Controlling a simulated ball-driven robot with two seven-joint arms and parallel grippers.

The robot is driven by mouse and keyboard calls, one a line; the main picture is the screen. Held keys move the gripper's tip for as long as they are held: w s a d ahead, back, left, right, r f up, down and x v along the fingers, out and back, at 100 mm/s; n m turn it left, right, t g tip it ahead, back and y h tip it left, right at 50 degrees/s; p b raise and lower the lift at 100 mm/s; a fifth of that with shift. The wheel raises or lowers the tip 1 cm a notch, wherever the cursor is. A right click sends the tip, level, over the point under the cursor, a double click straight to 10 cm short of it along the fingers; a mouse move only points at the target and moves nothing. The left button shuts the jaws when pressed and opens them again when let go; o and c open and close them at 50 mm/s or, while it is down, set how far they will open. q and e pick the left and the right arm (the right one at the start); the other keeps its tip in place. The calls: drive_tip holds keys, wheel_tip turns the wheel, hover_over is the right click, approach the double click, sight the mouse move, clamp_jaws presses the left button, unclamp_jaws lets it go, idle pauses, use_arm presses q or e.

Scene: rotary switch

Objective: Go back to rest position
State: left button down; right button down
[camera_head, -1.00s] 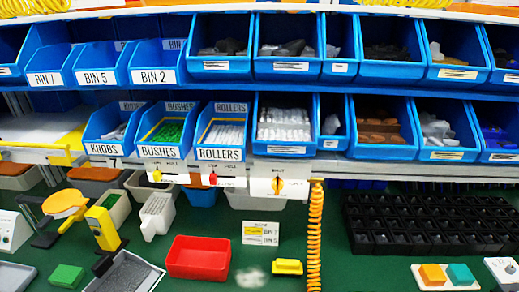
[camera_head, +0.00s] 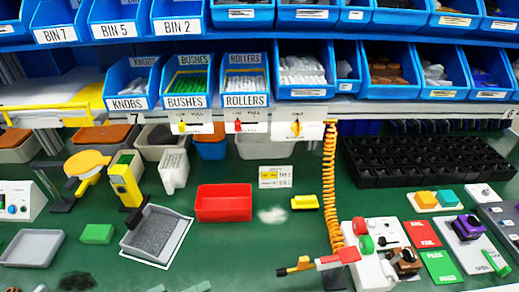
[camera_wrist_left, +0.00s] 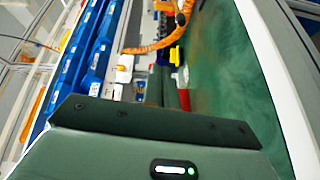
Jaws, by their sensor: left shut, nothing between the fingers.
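The rotary switch is an orange knob (camera_head: 297,128) on a white plate under the shelf edge, right of the yellow and red pulls, with nothing touching it. In the left wrist view my left gripper (camera_wrist_left: 150,122) shows as a dark green body with a green status light. It is shut and holds nothing; its fingertips are not clear. It is away from the switch plates. No gripper shows clearly in the head view. My right gripper is in neither view.
Blue bins (camera_head: 245,77) fill the shelves. The green bench carries a red tray (camera_head: 224,203), a grey tray (camera_head: 157,234), a black grid tray (camera_head: 430,160) and a white fixture (camera_head: 376,262). An orange coiled cord (camera_head: 329,180) hangs beside the switch. The front middle bench is mostly clear.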

use_arm(q)
drive_tip(key=w+d+r+m+t+y, duration=0.1)
drive_tip(key=w+d+m+t+y, duration=0.1)
drive_tip(key=d+m+y, duration=0.35)
drive_tip(key=s+a+r+m+g+y, duration=0.1)
drive_tip(key=s+a+m+g+y, duration=0.2)
drive_tip(key=a+y, duration=0.6)
drive_tip(key=s+a+r+m+g+y, duration=0.1)
drive_tip(key=s+a+m+y, duration=0.4)
drive_tip(key=a, duration=0.7)
drive_tip(key=s+d+f+n+g+h, duration=0.15)
drive_tip(key=s+f, duration=0.25)
drive_tip(key=f, duration=1.1)
drive_tip(key=s+d+f+n+g+h, duration=0.1)
drive_tip(key=s+d+f+g+h, duration=0.2)
drive_tip(key=f, duration=1.1)
drive_tip(key=s+f+n+g, duration=0.1)
drive_tip(key=s+f, duration=0.5)
drive_tip(key=s, duration=0.3)
drive_tip(key=s+f+n, duration=0.1)
drive_tip(key=s+f, duration=0.5)
drive_tip(key=s, duration=0.4)
drive_tip(key=shift+a+f+g, duration=0.3)
drive_tip(key=shift+g, duration=0.05)
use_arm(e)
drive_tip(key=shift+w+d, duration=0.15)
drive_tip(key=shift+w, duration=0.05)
